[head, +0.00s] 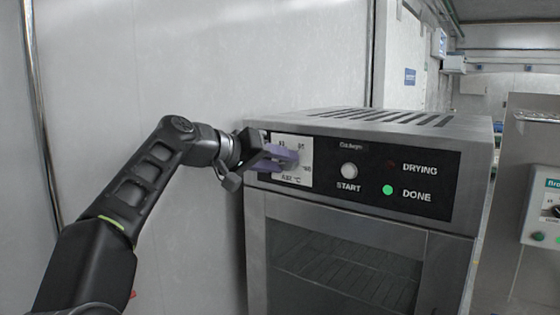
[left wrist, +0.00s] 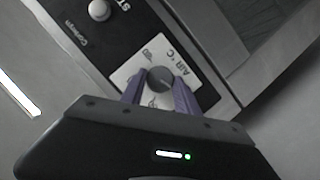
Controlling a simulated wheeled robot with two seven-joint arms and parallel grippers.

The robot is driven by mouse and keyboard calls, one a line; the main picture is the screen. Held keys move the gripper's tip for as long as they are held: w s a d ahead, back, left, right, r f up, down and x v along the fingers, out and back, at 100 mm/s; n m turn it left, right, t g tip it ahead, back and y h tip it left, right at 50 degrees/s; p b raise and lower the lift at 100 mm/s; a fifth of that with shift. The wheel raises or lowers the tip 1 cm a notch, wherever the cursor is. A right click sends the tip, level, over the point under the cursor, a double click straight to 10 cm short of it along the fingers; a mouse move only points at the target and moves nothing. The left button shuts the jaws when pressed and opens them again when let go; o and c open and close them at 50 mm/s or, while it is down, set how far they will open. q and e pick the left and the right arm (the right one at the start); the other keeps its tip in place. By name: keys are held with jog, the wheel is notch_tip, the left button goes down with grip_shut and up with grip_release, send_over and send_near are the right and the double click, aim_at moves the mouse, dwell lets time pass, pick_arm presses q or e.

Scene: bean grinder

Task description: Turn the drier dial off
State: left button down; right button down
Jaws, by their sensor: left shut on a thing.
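The drier (head: 360,215) is a steel cabinet with a black control panel on its upper front. Its dial (left wrist: 160,79) is a round grey knob on a white plate (left wrist: 130,72) marked "AIR °C". In the head view the plate (head: 306,176) shows, but my left gripper (head: 285,157) hides most of the dial. In the left wrist view the purple fingers (left wrist: 158,95) stand on either side of the dial, shut on it. The exact dial setting cannot be read. My right gripper is in neither view.
A white START button (head: 349,170) and a lit green DONE light (head: 387,190) sit right of the dial. The drier's glass door (head: 340,265) is below. A pale wall (head: 200,60) stands behind and left. Another machine (head: 540,215) stands at the right.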

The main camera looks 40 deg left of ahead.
pick_arm(q)
jog(key=shift+f, duration=0.1)
dwell(0.3)
jog(key=c, duration=0.9)
grip_release()
jog(key=b+v, duration=0.1)
jog(key=v, duration=0.6)
jog(key=shift+s, duration=0.35)
jog(key=shift+a, duration=0.1)
